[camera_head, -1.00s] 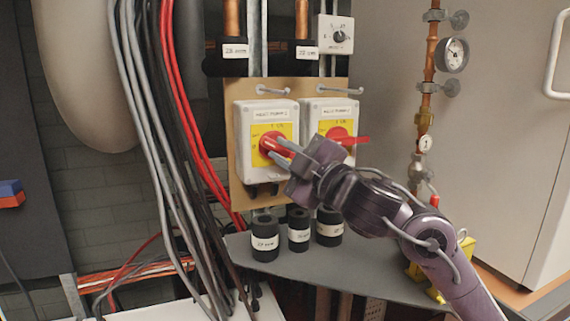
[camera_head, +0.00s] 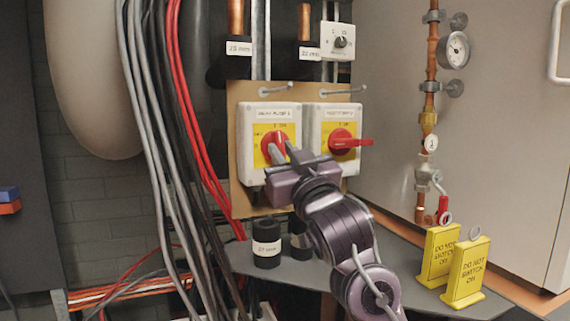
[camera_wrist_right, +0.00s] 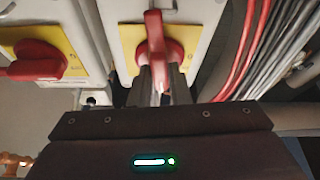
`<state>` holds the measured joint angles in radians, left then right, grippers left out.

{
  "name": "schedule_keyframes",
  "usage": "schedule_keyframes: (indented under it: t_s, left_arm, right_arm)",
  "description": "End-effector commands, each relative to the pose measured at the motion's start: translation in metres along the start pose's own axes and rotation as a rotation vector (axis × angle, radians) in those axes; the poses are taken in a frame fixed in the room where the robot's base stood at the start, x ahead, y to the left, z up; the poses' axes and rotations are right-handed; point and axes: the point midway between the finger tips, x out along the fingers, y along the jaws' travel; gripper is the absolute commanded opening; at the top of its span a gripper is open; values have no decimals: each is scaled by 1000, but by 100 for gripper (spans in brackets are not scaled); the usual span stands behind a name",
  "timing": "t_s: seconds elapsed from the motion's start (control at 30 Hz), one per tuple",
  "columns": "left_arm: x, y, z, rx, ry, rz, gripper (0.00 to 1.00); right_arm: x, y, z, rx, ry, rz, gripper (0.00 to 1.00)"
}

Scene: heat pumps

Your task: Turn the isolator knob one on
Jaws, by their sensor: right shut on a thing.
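Isolator one, the left white box (camera_head: 255,112) with a yellow plate, has a red knob (camera_head: 268,140) on its front. My right gripper (camera_head: 282,153) reaches it from below right, its fingers on the knob's handle. In the right wrist view the two fingers (camera_wrist_right: 160,84) are shut around the red handle (camera_wrist_right: 154,32). That handle stands upright there, crosswise to the neighbouring red handle (camera_wrist_right: 35,68), which lies level. The gripper hides part of the knob and plate in the head view. My left gripper is out of view.
The second isolator (camera_head: 320,112) sits close on the right, its red handle (camera_head: 350,143) sticking out sideways. Cables (camera_head: 150,130) hang on the left. Two yellow signs (camera_head: 467,270) and a black cylinder (camera_head: 267,243) stand on the grey shelf (camera_head: 405,275) below.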

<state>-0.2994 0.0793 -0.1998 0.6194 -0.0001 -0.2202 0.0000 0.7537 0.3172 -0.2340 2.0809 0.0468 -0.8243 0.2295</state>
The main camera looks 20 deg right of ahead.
Motion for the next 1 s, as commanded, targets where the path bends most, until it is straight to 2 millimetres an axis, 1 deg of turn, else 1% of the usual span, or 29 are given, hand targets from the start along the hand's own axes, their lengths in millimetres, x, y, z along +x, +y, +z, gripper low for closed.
schedule_keyframes:
  t_s: [0.03, 0.3, 0.87, 0.9, 1.0]
  left_arm:
    - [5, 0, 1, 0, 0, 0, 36]
    - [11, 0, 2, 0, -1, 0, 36]
    - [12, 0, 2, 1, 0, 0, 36]
    - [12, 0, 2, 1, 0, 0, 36]
    - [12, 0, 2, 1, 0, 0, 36]
  right_arm:
    - [-1, -4, 4, 23, -6, 5, 0]
    - [0, -4, 3, 113, -7, 44, 0]
    - [0, -3, 3, 139, -7, 56, 0]
    - [0, -3, 2, 139, -7, 56, 22]
    - [0, -2, 2, 139, -5, 57, 35]
